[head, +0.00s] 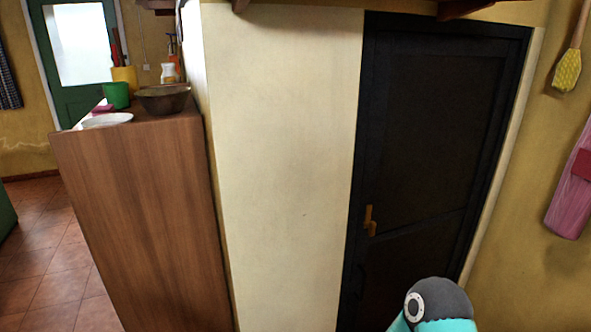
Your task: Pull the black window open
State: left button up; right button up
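A tall black door-like panel (425,130) in a black frame stands right of a cream wall, and it looks shut. I cannot tell for sure that it is the black window. A small orange-brown handle (369,221) is on its left side. A grey and teal part of my own arm shows at the bottom, in front of the panel's lower part. Neither of my grippers is in view.
A wooden counter (140,200) at the left holds a dark bowl (163,98), a green cup (117,95) and a white plate (107,120). A cream wall (285,170) separates it from the panel. A yellow brush (567,70) and a pink item (570,195) hang at the right.

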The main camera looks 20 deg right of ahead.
aim_at(437, 102)
jog(key=z, duration=1.35)
jog(key=k, duration=0.55)
jog(key=z, duration=0.2)
jog(key=i, duration=0.55)
jog(key=u, duration=0.8)
jog(key=i, duration=0.35)
jog(key=u, duration=0.25)
